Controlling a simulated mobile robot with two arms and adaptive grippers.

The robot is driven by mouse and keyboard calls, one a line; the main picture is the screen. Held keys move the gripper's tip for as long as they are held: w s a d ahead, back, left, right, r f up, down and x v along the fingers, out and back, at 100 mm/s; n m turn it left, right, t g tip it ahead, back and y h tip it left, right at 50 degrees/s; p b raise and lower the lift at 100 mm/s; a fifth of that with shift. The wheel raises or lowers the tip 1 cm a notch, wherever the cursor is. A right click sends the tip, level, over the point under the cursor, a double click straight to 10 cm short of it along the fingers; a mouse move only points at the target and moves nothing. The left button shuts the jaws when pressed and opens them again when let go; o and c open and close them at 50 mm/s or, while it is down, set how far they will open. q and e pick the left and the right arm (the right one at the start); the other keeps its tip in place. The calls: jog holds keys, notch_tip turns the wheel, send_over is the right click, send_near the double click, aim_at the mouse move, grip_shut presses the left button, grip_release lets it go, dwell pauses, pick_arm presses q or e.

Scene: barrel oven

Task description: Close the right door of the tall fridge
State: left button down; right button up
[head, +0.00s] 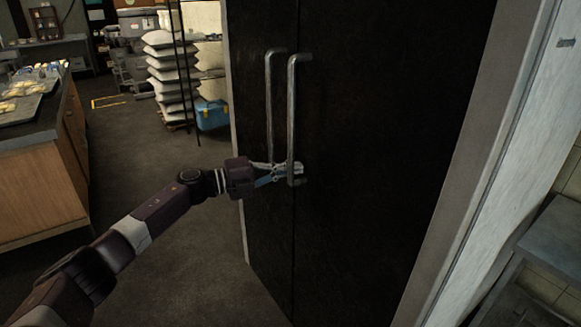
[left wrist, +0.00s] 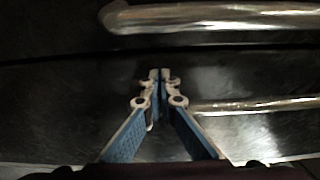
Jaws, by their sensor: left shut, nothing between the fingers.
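The tall fridge has two dark doors with upright metal handles at their meeting edges. The right door (head: 385,140) looks about in line with the left door (head: 255,30); I cannot tell whether a small gap is left. The right handle (head: 292,110) and left handle (head: 269,100) stand side by side. My left gripper (head: 298,169) is shut and empty, by the lower end of the right handle. In the left wrist view its fingertips (left wrist: 160,74) lie between the right handle (left wrist: 220,17) and left handle (left wrist: 260,104), near the dark seam. Contact is unclear. My right gripper is out of view.
A wooden counter (head: 45,165) with trays stands at the left. White sacks (head: 170,75) and a blue box (head: 212,115) stand behind. A pale wall edge (head: 515,150) and a grey bench (head: 555,240) are at the right. The floor (head: 190,260) left of the fridge is clear.

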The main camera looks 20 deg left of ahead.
pick_arm(q)
jog(key=shift+w+r+t, duration=0.3)
jog(key=shift+w+r, duration=0.05)
jog(key=shift+r, duration=0.45)
jog(key=shift+s+a+f, duration=0.25)
jog(key=shift+s+a, duration=0.05)
jog(key=shift+a, duration=0.1)
jog(key=v, duration=1.1)
jog(key=shift+s+f, duration=0.3)
jog(key=shift+f, duration=0.05)
